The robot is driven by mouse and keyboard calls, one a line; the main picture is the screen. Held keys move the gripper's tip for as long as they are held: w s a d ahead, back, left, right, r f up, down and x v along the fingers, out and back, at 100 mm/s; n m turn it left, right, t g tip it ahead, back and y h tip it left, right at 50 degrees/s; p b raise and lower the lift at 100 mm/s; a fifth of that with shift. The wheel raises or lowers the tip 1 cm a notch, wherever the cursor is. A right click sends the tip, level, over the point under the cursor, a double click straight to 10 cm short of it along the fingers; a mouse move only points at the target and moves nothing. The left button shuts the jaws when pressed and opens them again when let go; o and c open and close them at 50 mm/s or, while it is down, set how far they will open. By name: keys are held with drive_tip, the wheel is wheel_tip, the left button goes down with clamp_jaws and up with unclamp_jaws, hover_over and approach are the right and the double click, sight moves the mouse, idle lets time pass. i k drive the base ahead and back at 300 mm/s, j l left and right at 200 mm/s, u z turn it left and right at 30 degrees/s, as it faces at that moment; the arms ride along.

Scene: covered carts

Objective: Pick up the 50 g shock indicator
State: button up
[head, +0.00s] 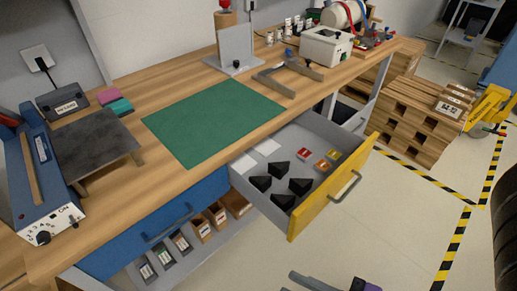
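Three small coloured tags lie in the open drawer, toward its back right: a red one (304,154), an orange one (321,166) and a yellow-green one (333,154). They look like shock indicators, but their print is too small to read, so I cannot tell which is the 50 g one. The drawer (330,189) has a yellow front with a grey handle and is pulled well out. Parts of what seems to be my gripper (335,285) show at the bottom edge, cut off by the frame and apart from the drawer. Its fingers cannot be made out clearly.
Several black wedge-like blocks (280,169) and white cards share the drawer. Above it is the wooden bench with a green mat (213,121), a clamp (285,80) and a blue machine (40,180). Pallets (418,112) stand at right. Floor before the drawer looks clear.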

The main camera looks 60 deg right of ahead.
sight(305, 154)
drive_tip(key=z, duration=1.35)
